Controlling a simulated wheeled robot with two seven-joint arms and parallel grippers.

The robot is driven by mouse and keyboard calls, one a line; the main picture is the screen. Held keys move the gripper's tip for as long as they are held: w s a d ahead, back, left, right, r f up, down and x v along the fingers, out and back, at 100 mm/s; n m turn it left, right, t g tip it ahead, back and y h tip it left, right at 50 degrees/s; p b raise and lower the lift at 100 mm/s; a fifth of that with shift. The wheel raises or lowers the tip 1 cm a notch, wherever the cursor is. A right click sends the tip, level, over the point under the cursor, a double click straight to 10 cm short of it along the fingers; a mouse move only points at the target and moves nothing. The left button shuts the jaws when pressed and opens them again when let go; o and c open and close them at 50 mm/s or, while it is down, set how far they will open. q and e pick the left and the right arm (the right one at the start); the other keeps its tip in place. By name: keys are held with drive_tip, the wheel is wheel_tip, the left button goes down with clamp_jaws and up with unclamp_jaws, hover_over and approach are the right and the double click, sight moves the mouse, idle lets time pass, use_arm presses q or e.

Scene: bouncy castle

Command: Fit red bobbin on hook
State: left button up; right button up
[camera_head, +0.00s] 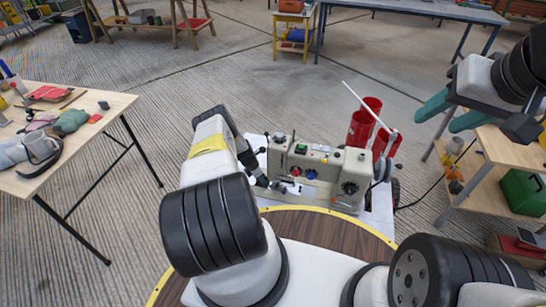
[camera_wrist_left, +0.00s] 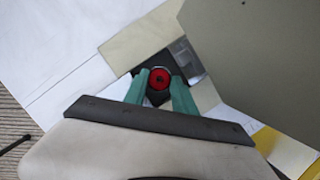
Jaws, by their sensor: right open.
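The red bobbin (camera_wrist_left: 159,78), round with a dark centre, shows in the left wrist view. It sits between the green fingertips of my left gripper (camera_wrist_left: 160,86), which appear closed against its two sides. A dark part and a shiny metal plate (camera_wrist_left: 188,62) of the machine lie just behind it. I cannot make out the hook clearly or tell whether the bobbin touches it. In the head view the beige sewing machine (camera_head: 318,172) stands ahead, with my left gripper at its left end, mostly hidden by my arm. My right gripper (camera_head: 447,112) is raised at the right, open and empty.
The machine stands on a white surface behind a round brown table (camera_head: 330,228) with a yellow edge. Red cylinders (camera_head: 364,122) stand behind the machine. A cluttered wooden table (camera_head: 105,118) is at left, a wooden shelf unit (camera_head: 512,150) at right.

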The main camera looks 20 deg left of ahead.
use_arm(q)
drive_tip(key=o, duration=0.3)
drive_tip(key=shift+r, duration=0.1)
drive_tip(key=v, duration=0.7)
drive_tip(key=shift+r, duration=0.3)
drive_tip(key=shift+s, duration=0.2)
